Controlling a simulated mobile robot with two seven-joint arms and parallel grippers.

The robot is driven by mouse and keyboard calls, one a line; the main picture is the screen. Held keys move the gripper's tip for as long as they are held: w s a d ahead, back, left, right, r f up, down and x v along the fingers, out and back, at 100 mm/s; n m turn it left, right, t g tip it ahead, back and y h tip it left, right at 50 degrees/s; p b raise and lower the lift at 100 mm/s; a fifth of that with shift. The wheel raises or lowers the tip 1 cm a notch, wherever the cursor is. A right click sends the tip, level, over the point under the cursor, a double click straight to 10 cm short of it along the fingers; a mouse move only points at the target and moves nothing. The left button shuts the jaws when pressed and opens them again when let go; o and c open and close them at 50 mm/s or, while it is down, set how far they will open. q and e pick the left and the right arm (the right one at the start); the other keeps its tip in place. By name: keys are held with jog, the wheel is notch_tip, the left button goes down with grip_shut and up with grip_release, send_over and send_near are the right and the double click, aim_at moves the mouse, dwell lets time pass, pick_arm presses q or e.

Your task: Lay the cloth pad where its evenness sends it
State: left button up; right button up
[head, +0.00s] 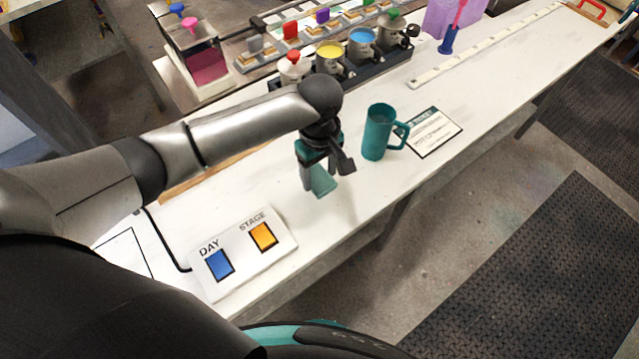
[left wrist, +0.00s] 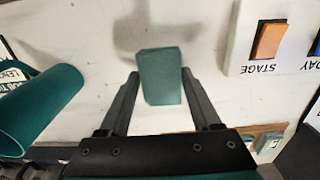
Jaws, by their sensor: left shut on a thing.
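My left gripper (head: 325,168) is shut on a small teal cloth pad (head: 322,182) and holds it over the white table. In the left wrist view the pad (left wrist: 160,76) sits between the two fingertips (left wrist: 160,88) and shows one plain, flat-looking face. How even its colour is, I cannot tell. Several small pots stand in a dark rack at the back, among them a yellow-topped one (head: 330,51) and a blue-topped one (head: 362,42). My right gripper is not in view.
A teal mug (head: 377,133) stands right of the gripper, beside a printed card (head: 434,133). A white panel with a blue DAY button (head: 219,265) and an orange STAGE button (head: 263,237) lies at the front left. A long pale strip (head: 480,48) lies along the back right.

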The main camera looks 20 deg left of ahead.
aim_at(319, 177)
pick_arm(q)
notch_tip(319, 177, down, 4)
jog(key=shift+r+b, duration=0.15)
jog(key=shift+b, duration=0.2)
jog(key=shift+f, duration=0.3)
jog(key=o, duration=1.3)
jog(key=shift+f, duration=0.15)
notch_tip(319, 177, up, 12)
jog(key=shift+r+p, duration=0.2)
jog(key=shift+p, duration=0.8)
